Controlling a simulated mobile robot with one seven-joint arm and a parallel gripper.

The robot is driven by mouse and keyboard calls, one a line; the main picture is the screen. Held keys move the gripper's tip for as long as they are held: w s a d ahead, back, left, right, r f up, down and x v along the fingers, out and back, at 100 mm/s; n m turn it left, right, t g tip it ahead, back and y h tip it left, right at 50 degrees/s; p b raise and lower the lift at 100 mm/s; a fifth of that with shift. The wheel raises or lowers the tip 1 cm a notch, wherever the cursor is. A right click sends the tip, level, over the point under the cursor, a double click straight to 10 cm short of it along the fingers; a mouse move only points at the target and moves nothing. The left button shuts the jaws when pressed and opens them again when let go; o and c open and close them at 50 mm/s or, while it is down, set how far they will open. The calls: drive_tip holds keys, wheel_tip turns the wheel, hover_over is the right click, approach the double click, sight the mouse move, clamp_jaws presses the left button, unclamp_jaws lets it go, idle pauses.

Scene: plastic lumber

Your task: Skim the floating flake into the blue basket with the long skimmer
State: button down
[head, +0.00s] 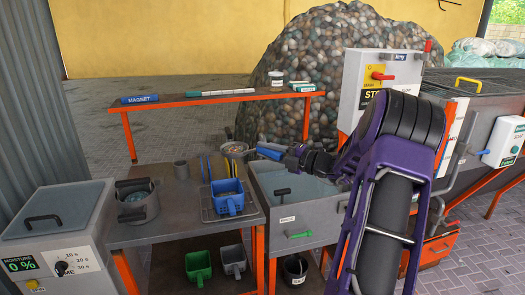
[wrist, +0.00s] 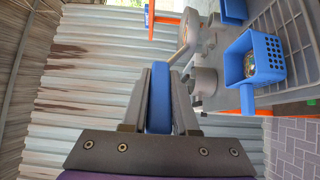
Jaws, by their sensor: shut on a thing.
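My gripper (head: 290,157) is shut on the blue handle of the long skimmer (head: 268,153). The handle also shows between the fingers in the wrist view (wrist: 159,100). The skimmer's round head (head: 234,149) is held up above the back right of the work table, left of the gripper; small brownish bits seem to lie in it. The blue basket (head: 228,188) sits on a wire rack, below the skimmer head in the head view. In the wrist view the basket (wrist: 263,45) has something small and pale inside. I cannot make out a flake floating in the water tank (head: 285,187).
A grey pot (head: 137,208) and a moisture box (head: 60,232) stand at the left. An orange-edged shelf (head: 220,98) runs behind the table. Green and grey scoops (head: 198,267) are below.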

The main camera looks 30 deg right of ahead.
drive_tip(key=s+a+f+n+g+h+b, duration=0.1)
drive_tip(key=a+f+n+h+b, duration=0.3)
drive_tip(key=a+f+n+b, duration=0.4)
drive_tip(key=shift+s+n+b, duration=0.5)
drive_tip(key=shift+n+b, duration=1.25)
drive_tip(key=shift+n, duration=1.45)
